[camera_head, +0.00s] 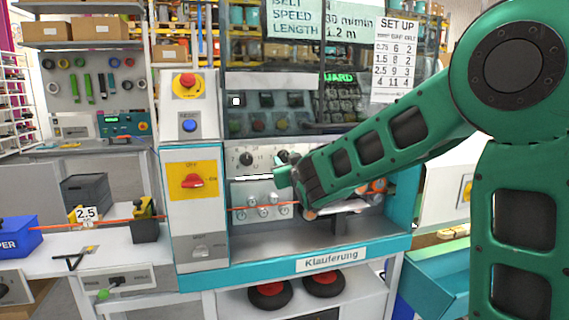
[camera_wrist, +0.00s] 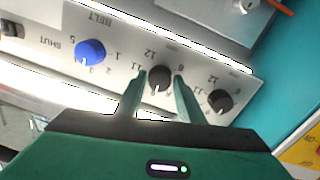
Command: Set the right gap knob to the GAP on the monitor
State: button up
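In the wrist view, which shows the panel upside down, a black knob (camera_wrist: 160,79) stands between the two fingers of my gripper (camera_wrist: 159,82). Its white mark points toward the bottom of the picture. The fingers are apart with a small gap on each side of the knob. A second black knob (camera_wrist: 220,100) is to the right; it also shows in the head view (camera_head: 246,158), left of my gripper (camera_head: 284,172). The head view hides the knob at my gripper. The monitor (camera_head: 320,22) shows belt speed 30 m/min and length 1.2 m; its top is cut off.
A blue knob (camera_wrist: 90,51) marked BELT is left of my gripper in the wrist view. A set-up chart (camera_head: 396,60) hangs beside the monitor. A white cabinet with a red switch (camera_head: 193,181) stands left of the panel. An orange cable (camera_head: 110,224) carries a 2.5 tag (camera_head: 86,214).

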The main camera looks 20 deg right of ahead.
jog(key=shift+o, duration=0.9)
jog(key=s, duration=1)
jog(key=shift+s+a, duration=0.15)
jog(key=shift+s, duration=0.2)
jog(key=shift+f, duration=0.1)
